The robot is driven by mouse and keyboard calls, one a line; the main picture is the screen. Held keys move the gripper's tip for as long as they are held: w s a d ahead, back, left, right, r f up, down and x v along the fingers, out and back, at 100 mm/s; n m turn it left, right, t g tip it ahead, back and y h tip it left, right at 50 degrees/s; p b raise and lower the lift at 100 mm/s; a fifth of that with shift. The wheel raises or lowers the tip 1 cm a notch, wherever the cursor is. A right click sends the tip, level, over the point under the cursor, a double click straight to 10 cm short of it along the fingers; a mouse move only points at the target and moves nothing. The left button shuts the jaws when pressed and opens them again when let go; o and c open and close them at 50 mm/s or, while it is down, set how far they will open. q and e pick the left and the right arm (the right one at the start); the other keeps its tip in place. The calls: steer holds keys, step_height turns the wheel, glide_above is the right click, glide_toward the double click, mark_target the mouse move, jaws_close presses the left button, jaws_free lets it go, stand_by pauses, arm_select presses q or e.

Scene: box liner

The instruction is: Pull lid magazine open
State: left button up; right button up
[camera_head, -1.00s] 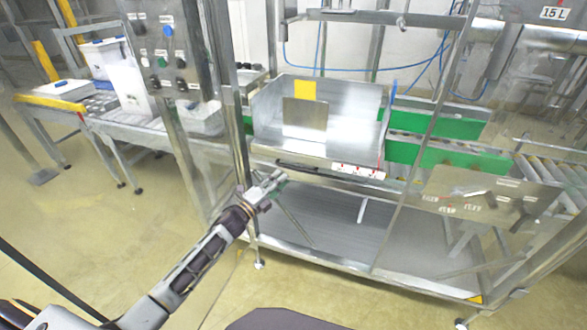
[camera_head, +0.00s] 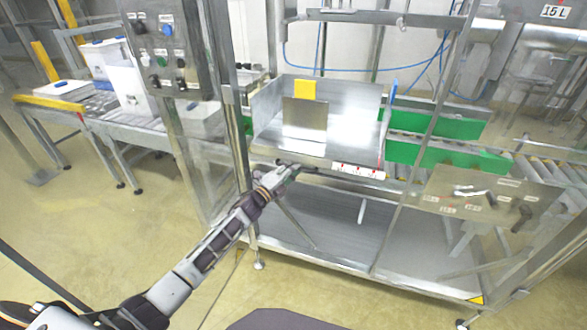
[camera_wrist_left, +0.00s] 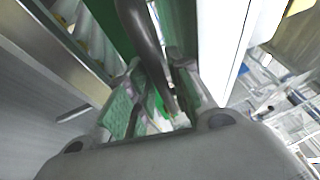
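The lid magazine (camera_head: 345,104) is a shiny metal tray with a yellow label on its back and an upright metal plate inside. It sits on the frame in the middle of the head view. A dark curved handle (camera_wrist_left: 143,38) shows in the left wrist view. My left gripper (camera_head: 292,170) is at the magazine's front edge, left of the white strip with red marks. In the left wrist view my left gripper (camera_wrist_left: 155,98) has its fingers apart, with the handle reaching between them. I cannot tell whether they touch it. My right gripper is out of view.
A control panel (camera_head: 165,45) on a post stands left of the magazine. Green conveyor sides (camera_head: 455,163) run to the right behind the frame. A lower metal shelf (camera_head: 330,222) lies below. A slanted panel with levers (camera_head: 490,200) is at the right.

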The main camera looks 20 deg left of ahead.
arm_select(q)
steer(key=shift+w+d, duration=0.1)
steer(key=shift+w, duration=0.05)
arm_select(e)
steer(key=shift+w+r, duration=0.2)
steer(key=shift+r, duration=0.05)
arm_select(q)
jaws_close()
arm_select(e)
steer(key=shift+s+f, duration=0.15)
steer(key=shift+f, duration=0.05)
